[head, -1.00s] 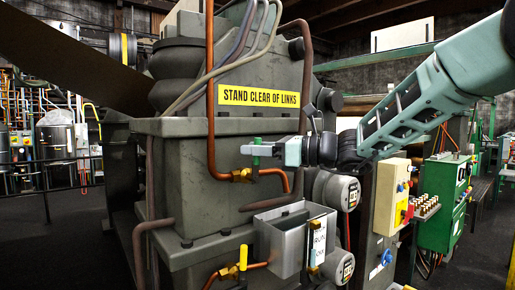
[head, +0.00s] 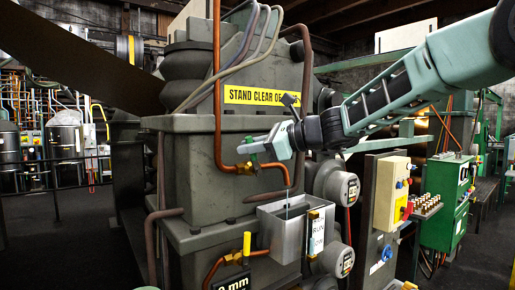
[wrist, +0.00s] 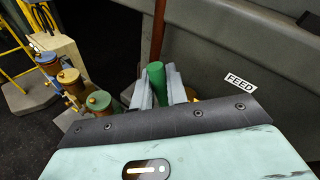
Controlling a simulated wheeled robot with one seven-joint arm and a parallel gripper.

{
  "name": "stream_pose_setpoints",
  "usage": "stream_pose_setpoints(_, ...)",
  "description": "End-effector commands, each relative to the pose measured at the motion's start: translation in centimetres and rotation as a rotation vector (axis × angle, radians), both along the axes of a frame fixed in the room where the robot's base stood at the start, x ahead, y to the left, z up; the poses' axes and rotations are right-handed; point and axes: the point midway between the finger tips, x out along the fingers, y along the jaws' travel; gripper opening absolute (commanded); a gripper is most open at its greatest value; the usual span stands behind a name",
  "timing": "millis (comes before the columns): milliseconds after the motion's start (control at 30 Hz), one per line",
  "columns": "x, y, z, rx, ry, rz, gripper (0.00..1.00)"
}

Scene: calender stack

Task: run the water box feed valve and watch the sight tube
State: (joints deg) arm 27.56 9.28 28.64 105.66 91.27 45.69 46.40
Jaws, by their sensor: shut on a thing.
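My gripper (head: 262,149) is shut on the green feed valve handle (wrist: 156,74), which stands upright between the two grey fingers in the wrist view. The valve's brass body sits on the copper pipe, and a FEED label (wrist: 240,82) is to its right. The pipe bends down over the open grey metal water box (head: 270,234). A faint thin line below the pipe mouth may be water; I cannot be sure. The sight tube, with brass fittings, is on the box's right front beside a white card marked RUN (head: 317,234). Its level is too small to read.
A yellow-handled valve (head: 246,244) stands below left of the box. Round gauges (head: 342,187) are right of it. A cream box (head: 391,195) with a red-yellow switch and a green cabinet (head: 446,200) stand further right. Dark floor is open at left.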

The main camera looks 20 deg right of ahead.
Motion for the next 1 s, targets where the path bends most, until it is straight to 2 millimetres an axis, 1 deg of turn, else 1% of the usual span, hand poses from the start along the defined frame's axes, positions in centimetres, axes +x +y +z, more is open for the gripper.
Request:
stream_pose_setpoints(200, -0.2, 1.2, -0.6, -0.171, -0.058, 0.003, 0.00)
stream_pose_setpoints(500, -0.5, 2.1, -1.4, -0.335, -0.109, 0.002, 0.00)
stream_pose_setpoints(700, -0.5, 2.3, -1.7, -0.388, -0.125, 0.001, 0.00)
stream_pose_setpoints(1000, -0.6, 2.3, -1.8, -0.406, -0.129, 0.001, 0.00)
